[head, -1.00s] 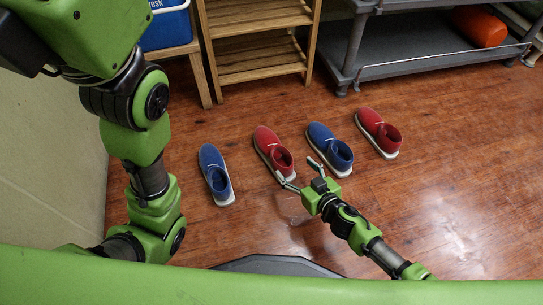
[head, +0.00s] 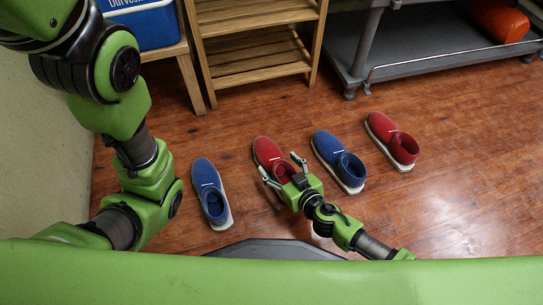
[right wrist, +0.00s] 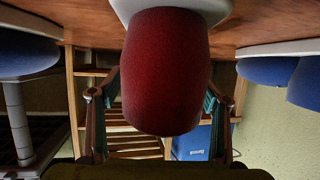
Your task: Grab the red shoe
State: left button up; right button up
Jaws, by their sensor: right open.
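A red shoe (head: 268,151) with a white sole stands on the wooden floor between two blue shoes. My right gripper (head: 280,165) is open at its heel end, one fingertip on each side. In the right wrist view the red heel (right wrist: 165,70) fills the middle between the spread fingers, with a gap on both sides. A second red shoe (head: 391,141) stands at the right end of the row. My left arm shows at the left, but its gripper is out of view.
A blue shoe (head: 210,192) stands to the left and another blue shoe (head: 338,160) close to the right. Behind are a wooden shelf (head: 255,52), a blue cooler (head: 143,24) and a grey rack (head: 430,60) holding an orange object (head: 499,22). Floor at the right is clear.

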jog(key=shift+w+a, duration=0.1)
jog(key=c, duration=1.8)
jog(key=shift+r, duration=0.2)
